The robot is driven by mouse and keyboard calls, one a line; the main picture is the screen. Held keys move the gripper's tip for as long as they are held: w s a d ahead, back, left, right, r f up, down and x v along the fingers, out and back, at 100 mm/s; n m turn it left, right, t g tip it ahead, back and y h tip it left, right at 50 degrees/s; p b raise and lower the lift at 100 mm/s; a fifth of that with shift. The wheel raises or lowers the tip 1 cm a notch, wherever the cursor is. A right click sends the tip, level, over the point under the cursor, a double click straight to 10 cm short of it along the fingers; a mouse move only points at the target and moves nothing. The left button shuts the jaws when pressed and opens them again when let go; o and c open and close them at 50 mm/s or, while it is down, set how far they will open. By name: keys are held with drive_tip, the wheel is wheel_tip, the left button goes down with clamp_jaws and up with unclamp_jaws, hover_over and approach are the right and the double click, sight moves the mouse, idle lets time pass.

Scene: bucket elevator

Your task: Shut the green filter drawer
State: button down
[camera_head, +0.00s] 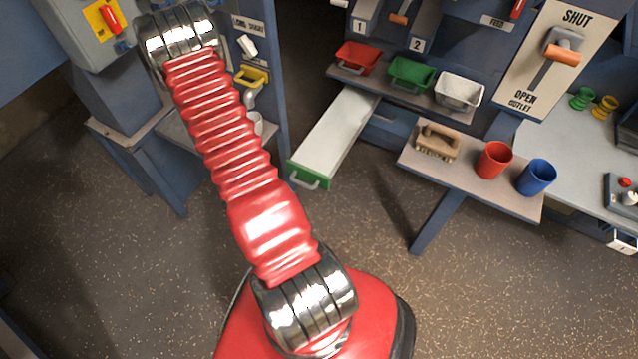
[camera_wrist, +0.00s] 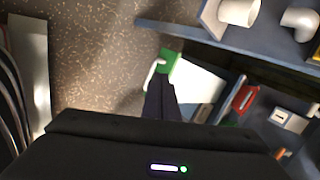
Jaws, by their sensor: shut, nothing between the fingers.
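The green filter drawer (camera_head: 310,176) is pulled out towards the front in the head view. Its long white body (camera_head: 338,128) slopes from under the blue cabinet, and a grey handle (camera_head: 303,180) is on its green front. In the wrist view the green front (camera_wrist: 170,60) and handle (camera_wrist: 153,73) show just beyond my gripper (camera_wrist: 161,80). My fingers are dark, together and empty. They overlap part of the drawer in that view. The head view does not show my gripper, and no part of my arm touches the drawer there.
A shelf of red, green and white bins (camera_head: 458,90) is above right of the drawer. Right of it, a small table (camera_head: 515,197) bears a brush (camera_head: 437,141), a red cup (camera_head: 494,160) and a blue cup (camera_head: 537,178). The floor before the drawer is clear.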

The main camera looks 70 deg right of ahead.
drive_tip(key=s+d+f+m+g+h, duration=0.1)
drive_tip(key=s+f, duration=0.4)
drive_tip(key=s, duration=0.5)
drive_tip(key=m+g, duration=0.1)
drive_tip(key=m, duration=0.1)
drive_tip(key=shift+s+m, duration=0.15)
drive_tip(key=shift+m, duration=0.15)
drive_tip(key=shift+d, duration=0.1)
approach(323, 180)
wheel_tip(323, 180, down, 4)
drive_tip(key=d, duration=0.2)
drive_tip(key=shift+s+d, duration=0.3)
drive_tip(key=shift+d, duration=0.65)
drive_tip(key=shift+d, duration=0.1)
